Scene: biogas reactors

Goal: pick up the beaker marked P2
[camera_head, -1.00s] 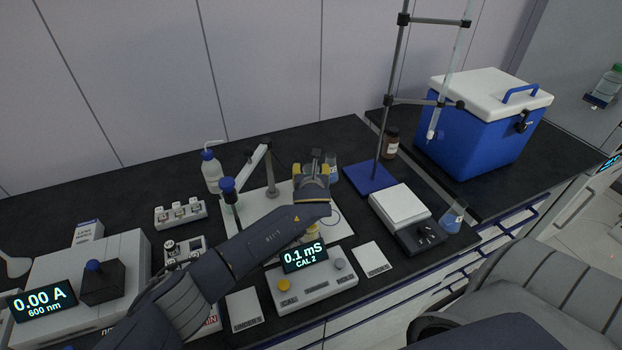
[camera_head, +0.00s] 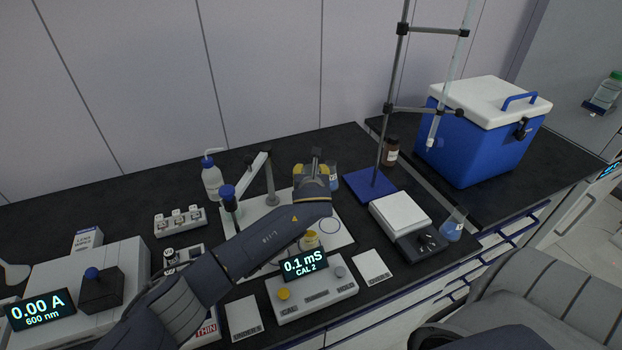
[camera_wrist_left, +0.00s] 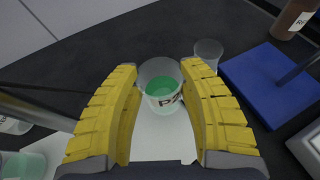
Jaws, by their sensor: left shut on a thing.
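My left gripper (camera_head: 313,170) is over the white board at the middle of the bench. In the left wrist view its yellow fingers (camera_wrist_left: 160,85) are shut on a clear beaker (camera_wrist_left: 162,104) with green liquid. Red lettering on its side begins with P; the rest is hard to read. The beaker looks upright; I cannot tell whether its base is lifted. In the head view the gripper hides this beaker. My right gripper is not in view.
A blue stand base (camera_head: 370,182) with a tall rod is to the right. The meter (camera_head: 312,290) is in front, and an electrode arm (camera_head: 258,160) and a wash bottle (camera_head: 212,178) are to the left.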

